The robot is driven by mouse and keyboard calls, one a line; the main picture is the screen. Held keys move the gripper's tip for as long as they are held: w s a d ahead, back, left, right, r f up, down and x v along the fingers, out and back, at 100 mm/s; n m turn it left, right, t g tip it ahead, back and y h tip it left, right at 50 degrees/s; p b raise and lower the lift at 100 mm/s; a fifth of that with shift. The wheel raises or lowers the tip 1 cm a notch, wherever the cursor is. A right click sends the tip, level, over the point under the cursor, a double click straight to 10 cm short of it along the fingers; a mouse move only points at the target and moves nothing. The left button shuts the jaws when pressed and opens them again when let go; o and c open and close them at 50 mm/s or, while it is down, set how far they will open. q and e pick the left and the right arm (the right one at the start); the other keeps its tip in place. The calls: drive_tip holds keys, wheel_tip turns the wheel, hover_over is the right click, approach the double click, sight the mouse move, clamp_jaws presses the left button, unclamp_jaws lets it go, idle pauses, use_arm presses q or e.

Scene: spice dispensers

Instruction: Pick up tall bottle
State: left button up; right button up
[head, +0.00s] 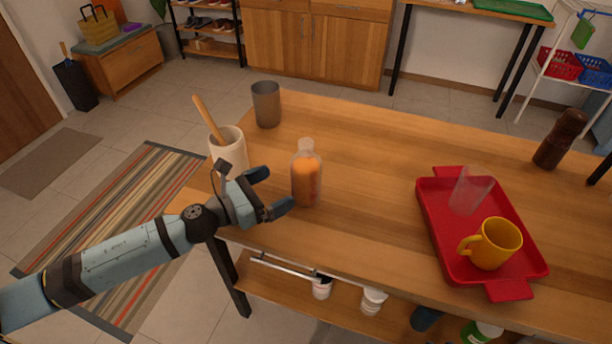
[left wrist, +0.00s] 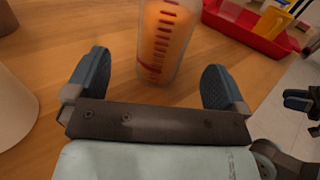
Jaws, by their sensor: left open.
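The tall bottle (head: 306,180) is clear, with orange contents, and stands upright on the wooden table near its left end. My left gripper (head: 275,190) is open just left of the bottle, its fingers pointing at it. In the left wrist view the bottle (left wrist: 166,40) stands ahead, between the lines of the two open fingers (left wrist: 155,70). It is closer to the right finger, and its top is cut off.
A cream crock (head: 229,153) with a wooden utensil stands close behind my left gripper. A grey cup (head: 266,105) is farther back. A red tray (head: 446,240) with a clear glass and a yellow mug (head: 496,245) lies right. The table between bottle and tray is clear.

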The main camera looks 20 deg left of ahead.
sight(306, 174)
use_arm(q)
drive_tip(key=shift+x, duration=1.2)
drive_tip(key=shift+d+x, duration=0.25)
drive_tip(key=shift+x, duration=2.8)
drive_tip(key=shift+s+a, duration=0.1)
drive_tip(key=shift+s, duration=0.1)
use_arm(e)
drive_tip(key=shift+f, duration=0.1)
use_arm(q)
drive_tip(key=c, duration=1.3)
drive_tip(key=shift+o, duration=0.2)
drive_tip(key=shift+r+p, duration=0.2)
drive_tip(key=shift+p, duration=0.15)
